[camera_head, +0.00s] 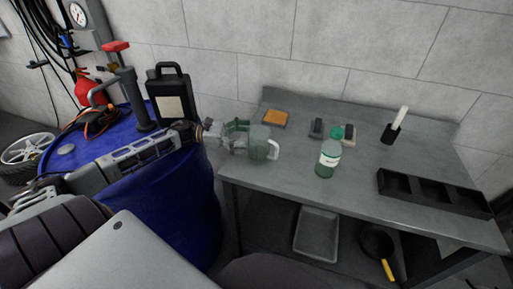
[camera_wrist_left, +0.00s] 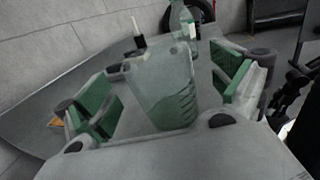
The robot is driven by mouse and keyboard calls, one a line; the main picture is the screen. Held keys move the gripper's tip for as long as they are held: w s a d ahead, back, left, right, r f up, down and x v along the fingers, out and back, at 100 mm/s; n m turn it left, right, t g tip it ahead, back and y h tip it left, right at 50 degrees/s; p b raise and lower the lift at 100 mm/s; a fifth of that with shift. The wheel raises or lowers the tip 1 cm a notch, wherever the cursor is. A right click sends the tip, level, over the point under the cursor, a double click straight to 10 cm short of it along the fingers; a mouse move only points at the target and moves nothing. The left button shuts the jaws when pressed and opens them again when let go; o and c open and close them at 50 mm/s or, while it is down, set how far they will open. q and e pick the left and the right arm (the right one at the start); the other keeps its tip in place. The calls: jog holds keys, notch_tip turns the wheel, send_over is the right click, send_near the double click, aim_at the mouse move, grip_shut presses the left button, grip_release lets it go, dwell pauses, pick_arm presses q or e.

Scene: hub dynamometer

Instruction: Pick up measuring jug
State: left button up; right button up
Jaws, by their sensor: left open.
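My left gripper (camera_head: 236,139) reaches in from the left over the blue drum, just left of the jug. In the left wrist view, the jug (camera_wrist_left: 162,92) shows between the two green-padded fingers of my open left gripper (camera_wrist_left: 165,98), with a gap on each side. My right gripper is not in view.
A green-capped bottle (camera_head: 328,154) stands right of the jug on the table (camera_head: 300,171). Behind are an orange sponge (camera_head: 275,118) and small dark blocks. A black divided tray (camera_head: 433,193) lies at right. A black canister (camera_head: 172,96) stands on the blue drum (camera_head: 187,203).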

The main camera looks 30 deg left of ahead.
aim_at(262, 136)
pick_arm(q)
jog(key=shift+w+d, duration=0.15)
jog(key=shift+d, duration=0.15)
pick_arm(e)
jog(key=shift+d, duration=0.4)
pick_arm(q)
jog(key=shift+x, duration=0.8)
jog(key=shift+w+d, duration=0.35)
jog(key=shift+d, duration=0.05)
jog(key=shift+w+d, duration=0.35)
jog(key=shift+d, duration=0.3)
jog(key=shift+w+d, duration=0.2)
jog(key=shift+d, duration=0.15)
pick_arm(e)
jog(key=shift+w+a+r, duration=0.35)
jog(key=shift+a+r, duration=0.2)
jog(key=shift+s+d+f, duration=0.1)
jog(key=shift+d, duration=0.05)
pick_arm(q)
jog(key=shift+c, duration=0.7)
jog(key=c, duration=1)
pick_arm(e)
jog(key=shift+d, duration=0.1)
